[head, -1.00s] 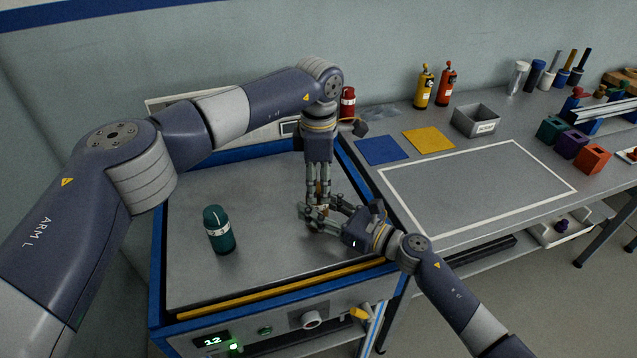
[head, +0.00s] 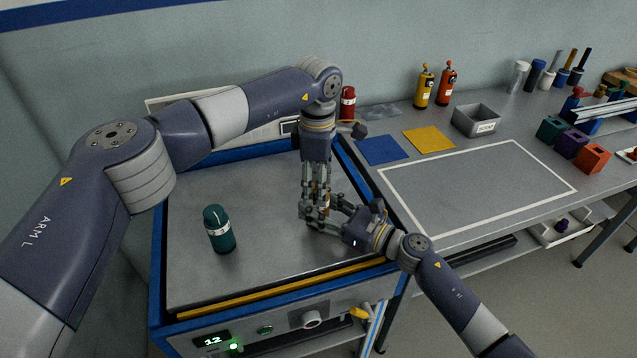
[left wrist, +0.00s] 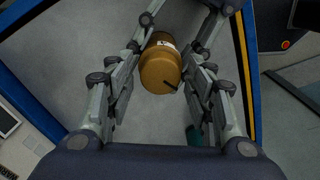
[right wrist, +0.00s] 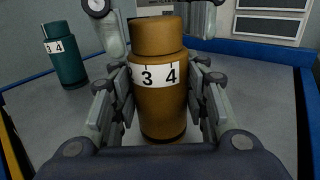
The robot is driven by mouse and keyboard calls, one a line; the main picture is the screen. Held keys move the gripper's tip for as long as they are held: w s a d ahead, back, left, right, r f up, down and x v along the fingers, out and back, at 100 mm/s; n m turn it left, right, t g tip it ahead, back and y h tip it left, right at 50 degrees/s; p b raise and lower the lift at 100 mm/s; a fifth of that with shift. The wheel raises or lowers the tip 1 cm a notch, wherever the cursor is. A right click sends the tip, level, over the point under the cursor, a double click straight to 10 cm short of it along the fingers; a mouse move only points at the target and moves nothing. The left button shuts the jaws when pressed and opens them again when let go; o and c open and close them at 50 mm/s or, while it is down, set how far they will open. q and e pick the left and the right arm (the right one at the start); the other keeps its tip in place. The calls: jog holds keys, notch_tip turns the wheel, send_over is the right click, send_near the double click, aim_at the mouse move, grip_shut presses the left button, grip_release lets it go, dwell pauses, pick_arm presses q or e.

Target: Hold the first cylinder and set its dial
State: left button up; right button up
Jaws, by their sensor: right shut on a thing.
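An amber cylinder (right wrist: 160,110) stands upright between the fingers of my right gripper (head: 316,214), which is shut on its body. Its white band shows 3 and 4 in the right wrist view, below a plain amber cap. In the left wrist view its round top (left wrist: 158,72) carries a dark line. My left gripper (head: 316,194) points straight down over it, its fingers open on both sides of the cap with small gaps. In the head view the fingers mostly hide the cylinder. A teal cylinder (head: 219,230) stands apart to the left; it also shows in the right wrist view (right wrist: 66,58).
The grey plate (head: 262,268) has a blue rim and a yellow front strip. A display below it (head: 212,340) reads 12. To the right, a bench holds blue (head: 381,150) and yellow (head: 428,139) squares, a grey bin (head: 475,121) and bottles. A red cylinder (head: 347,103) stands behind.

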pick_arm(q)
jog(key=shift+d+r, duration=0.1)
jog(key=shift+r, duration=0.05)
notch_tip(320, 180, up, 12)
dwell(0.6)
pick_arm(e)
jog(key=o, duration=1.4)
jog(key=shift+a, duration=0.1)
